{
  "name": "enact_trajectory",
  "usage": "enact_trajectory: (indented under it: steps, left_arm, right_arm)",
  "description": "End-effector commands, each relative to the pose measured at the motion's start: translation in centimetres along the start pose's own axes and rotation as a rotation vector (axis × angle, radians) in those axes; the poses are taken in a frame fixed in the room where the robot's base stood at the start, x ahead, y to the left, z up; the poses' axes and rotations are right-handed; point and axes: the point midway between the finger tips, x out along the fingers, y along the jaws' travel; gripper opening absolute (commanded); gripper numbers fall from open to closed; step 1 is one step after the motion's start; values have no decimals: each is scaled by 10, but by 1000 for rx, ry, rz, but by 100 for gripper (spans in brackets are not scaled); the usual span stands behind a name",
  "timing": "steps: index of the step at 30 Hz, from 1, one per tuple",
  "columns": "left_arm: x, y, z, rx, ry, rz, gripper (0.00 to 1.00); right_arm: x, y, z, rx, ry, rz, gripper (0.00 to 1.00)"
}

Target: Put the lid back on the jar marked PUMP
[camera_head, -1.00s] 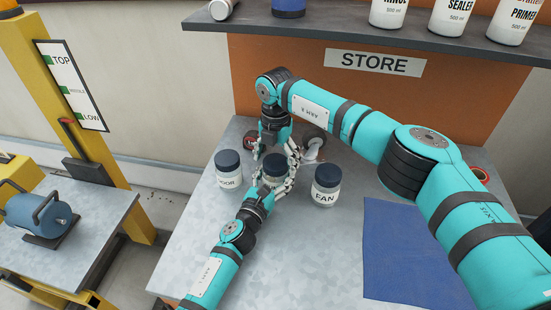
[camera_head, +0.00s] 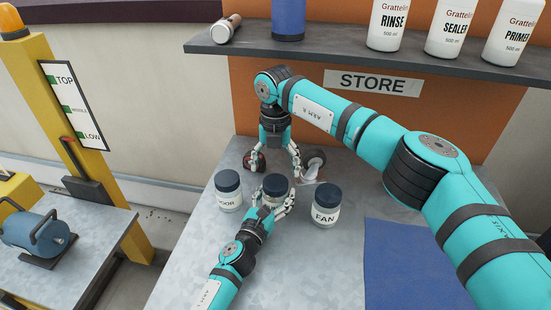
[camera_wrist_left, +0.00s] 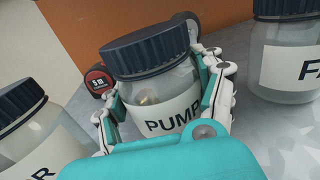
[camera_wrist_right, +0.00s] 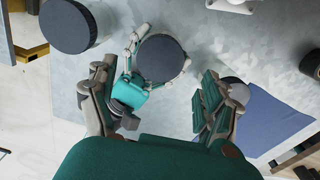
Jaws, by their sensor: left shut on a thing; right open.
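The jar marked PUMP (camera_wrist_left: 165,105) stands on the grey table between two other jars. Its dark ribbed lid (camera_wrist_left: 147,48) sits on its mouth; whether it is screwed tight I cannot tell. The lid also shows from above in the right wrist view (camera_wrist_right: 161,59). My left gripper (camera_head: 271,203) is shut around the jar's body, below the lid. My right gripper (camera_head: 275,168) is open and empty, pointing down above and behind the jar, clear of the lid.
A jar with a dark lid (camera_head: 228,190) stands to the left, and the FAN jar (camera_head: 325,206) to the right. A red tape measure (camera_wrist_left: 97,80) lies behind. A blue mat (camera_head: 410,265) covers the table's right part. The shelf (camera_head: 330,56) holding bottles is above.

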Motion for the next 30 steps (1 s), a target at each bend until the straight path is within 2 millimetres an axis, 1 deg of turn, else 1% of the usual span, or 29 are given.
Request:
enact_trajectory:
  steps: [3,9,12,15,18,21,30]
  left_arm:
    - [0,0,0,1,0,1,0]
    - [0,0,0,1,0,1,0]
    - [0,0,0,1,0,1,0]
    - [0,0,0,1,0,1,0]
    - [0,0,0,1,0,1,0]
    - [0,0,0,1,0,1,0]
    - [0,0,0,1,0,1,0]
  right_arm:
    - [-7,0,0,-272,0,1,83]
    - [-18,0,0,-698,0,0,83]
    - [-22,0,0,-855,-1,-1,83]
    - [-24,0,-1,-963,0,-1,83]
    - [-26,0,-1,-1022,0,-1,83]
    - [-26,-1,-1,-1044,0,-1,83]
    - [-25,-1,-1,-1043,1,-1,83]
